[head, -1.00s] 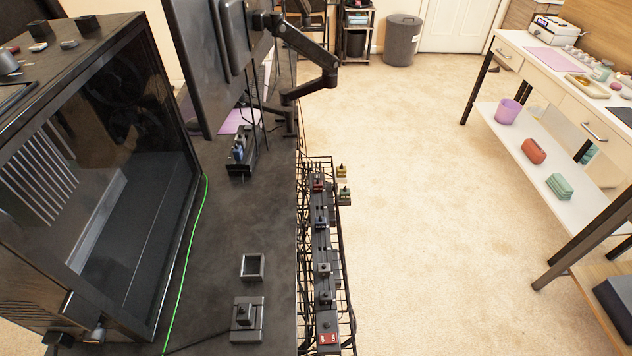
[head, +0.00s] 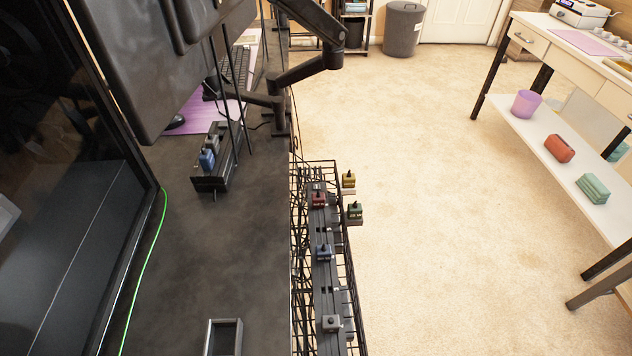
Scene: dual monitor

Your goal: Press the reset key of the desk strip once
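A short black power strip (head: 222,176) lies on the dark desk below the monitors, and I take it to be the desk strip. A blue plug (head: 208,160) and a grey plug (head: 212,140) stand in it. A small dark part (head: 214,196) sticks out at its near end. I cannot tell which part is the reset key. Thin black cables hang in front of the strip. My gripper is not in view.
A longer strip (head: 325,285) with red, blue and grey plugs lies in a wire basket (head: 350,300) beside the desk (head: 220,255). Monitors (head: 150,60) on an arm (head: 310,68) overhang the desk. A green cable (head: 145,250) and an open grey box (head: 224,324) lie nearer. Carpet at right is clear.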

